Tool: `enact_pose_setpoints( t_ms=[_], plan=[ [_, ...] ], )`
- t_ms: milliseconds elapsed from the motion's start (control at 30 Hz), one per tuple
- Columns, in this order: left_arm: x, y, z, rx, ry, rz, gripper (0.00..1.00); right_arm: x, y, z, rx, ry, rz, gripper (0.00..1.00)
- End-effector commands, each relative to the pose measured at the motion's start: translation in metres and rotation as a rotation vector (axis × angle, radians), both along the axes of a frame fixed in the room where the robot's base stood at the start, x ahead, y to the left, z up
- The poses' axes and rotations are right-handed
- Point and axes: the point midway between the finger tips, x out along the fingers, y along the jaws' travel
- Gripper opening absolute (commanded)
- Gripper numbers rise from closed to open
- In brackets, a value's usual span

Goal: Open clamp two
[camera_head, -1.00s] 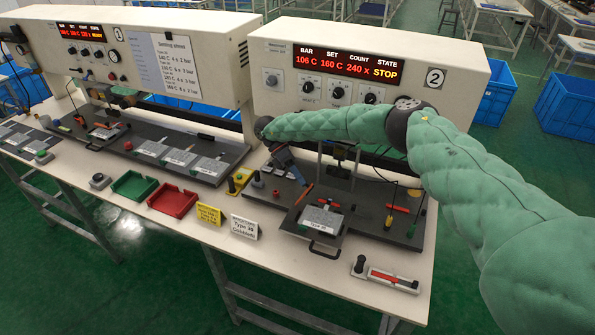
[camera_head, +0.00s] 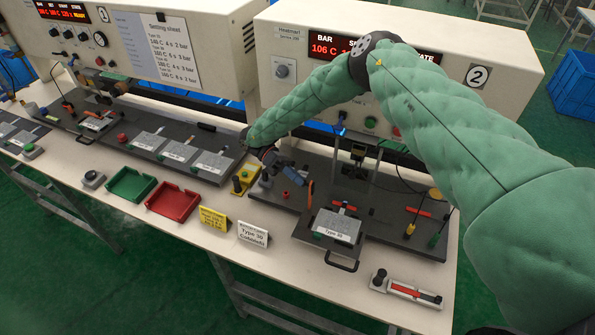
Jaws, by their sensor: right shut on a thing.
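The clamp at station two has an orange lever (camera_head: 310,190), which stands nearly upright at the left of the Type 30 plate (camera_head: 338,226). My right gripper (camera_head: 298,176) reaches down from behind and is at this lever; it is shut on it, though the fingertips are small and hard to make out. The plate lies on the dark fixture board (camera_head: 385,238) with a front handle (camera_head: 341,262). My green right arm crosses in front of the station two panel (camera_head: 330,50) and hides most of its display. My left gripper is not in view.
A yellow box (camera_head: 240,184) with a dark knob stands left of my right gripper. A red tray (camera_head: 173,200), a green tray (camera_head: 130,184) and two small signs stand along the front. A red-and-white slider block (camera_head: 412,293) is at the front right.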

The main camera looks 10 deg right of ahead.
Motion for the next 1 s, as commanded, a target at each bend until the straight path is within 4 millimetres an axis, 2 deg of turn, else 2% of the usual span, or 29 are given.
enact_pose_setpoints(
  t_ms=[433,467,567,1000],
  plan=[
    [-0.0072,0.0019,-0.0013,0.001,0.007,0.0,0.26,-0.0042,0.0004,-0.0039,-0.005,0.006,0.0,0.0],
    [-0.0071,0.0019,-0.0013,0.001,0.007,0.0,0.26,-0.0042,0.0004,-0.0039,-0.005,0.006,0.0,0.23],
    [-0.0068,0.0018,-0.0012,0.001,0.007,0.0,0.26,-0.0041,0.0004,-0.0036,-0.006,0.005,-0.001,0.42],
    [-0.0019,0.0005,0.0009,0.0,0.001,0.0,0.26,-0.0022,-0.0004,0.0002,-0.006,0.005,-0.001,0.42]
  ],
)
